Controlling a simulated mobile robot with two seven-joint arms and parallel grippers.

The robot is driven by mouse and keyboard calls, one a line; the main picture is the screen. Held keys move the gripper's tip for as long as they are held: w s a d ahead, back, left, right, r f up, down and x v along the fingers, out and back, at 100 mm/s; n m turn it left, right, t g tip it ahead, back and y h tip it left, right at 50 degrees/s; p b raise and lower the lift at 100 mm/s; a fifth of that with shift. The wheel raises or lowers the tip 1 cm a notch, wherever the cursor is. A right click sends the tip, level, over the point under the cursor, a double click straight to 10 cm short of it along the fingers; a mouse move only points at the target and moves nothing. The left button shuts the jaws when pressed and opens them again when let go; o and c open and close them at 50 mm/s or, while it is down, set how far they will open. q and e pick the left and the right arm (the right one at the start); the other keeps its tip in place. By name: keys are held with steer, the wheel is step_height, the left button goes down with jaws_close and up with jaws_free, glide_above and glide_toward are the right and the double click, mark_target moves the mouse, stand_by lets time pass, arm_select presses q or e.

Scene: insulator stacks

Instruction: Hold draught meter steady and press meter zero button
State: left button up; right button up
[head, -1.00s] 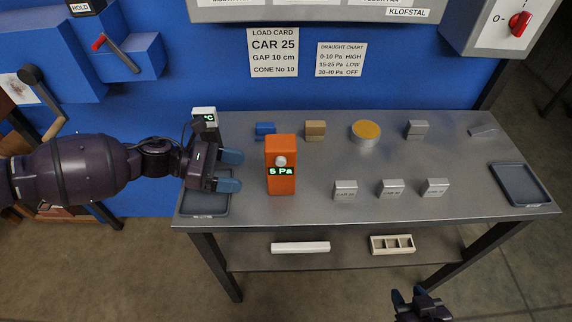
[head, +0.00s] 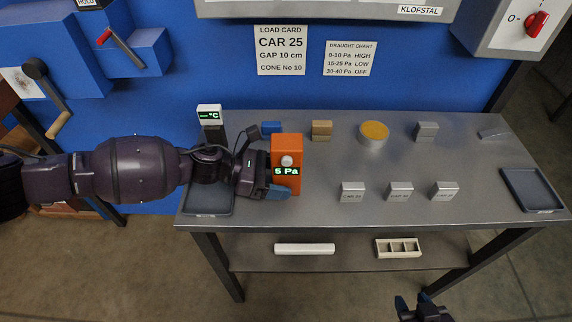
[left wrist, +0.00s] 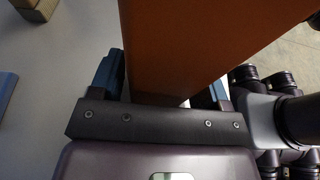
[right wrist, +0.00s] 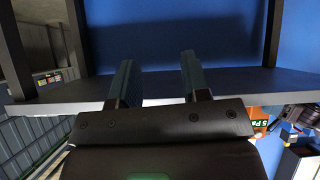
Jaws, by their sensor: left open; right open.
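The orange draught meter (head: 287,150) stands upright on the metal table, its display reading 5 Pa and a pale round button (head: 287,161) above the display. My left gripper (head: 272,190) is at the meter's left side and low down. In the left wrist view the meter (left wrist: 185,45) stands between the two open fingers (left wrist: 165,85), apparently without being clamped. The far finger is partly hidden behind the meter in the head view. My right gripper (head: 424,308) is open and empty, below and in front of the table; its fingers show in the right wrist view (right wrist: 158,82).
A thermometer-like device (head: 210,122), a blue block (head: 271,130), a tan block (head: 321,130) and a yellow-topped round tin (head: 374,133) stand behind. Small grey blocks (head: 352,192) are to the right. Trays lie at the left (head: 208,212) and right (head: 534,190) ends.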

arm_select(q)
steer(key=shift+d, duration=0.1)
steer(key=c, duration=0.6)
steer(key=shift+o, duration=0.2)
arm_select(e)
steer(key=shift+d, duration=0.1)
jaws_close()
stand_by(1.1)
